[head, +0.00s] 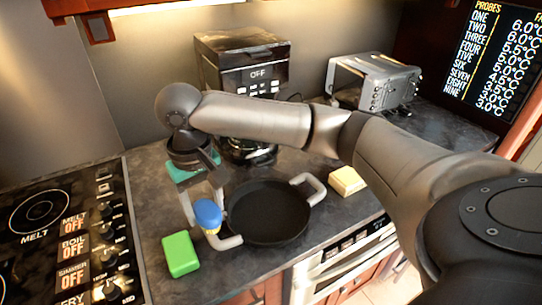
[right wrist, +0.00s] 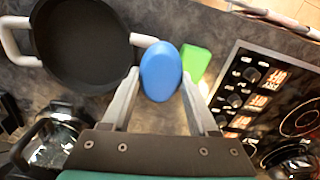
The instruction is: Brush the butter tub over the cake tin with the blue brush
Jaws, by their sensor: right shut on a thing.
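My right gripper (head: 207,219) points down beside the tin and is shut on the blue brush (head: 207,212). In the right wrist view the brush (right wrist: 161,72) shows as a blue oval between the two fingers (right wrist: 160,80). The cake tin appears to be the round black pan (head: 268,212) with two pale handles; it also shows in the right wrist view (right wrist: 82,45). The brush overlaps its near-left handle in the picture; contact is unclear. The pale yellow block (head: 347,181) right of the tin may be the butter tub. My left gripper is not in view.
A green block (head: 180,255) lies at the front left of the counter. The cooktop (head: 62,230) with knobs is at the left. A coffee machine (head: 243,65) and a grey toaster-like appliance (head: 373,80) stand at the back. The counter's front edge runs close to the tin.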

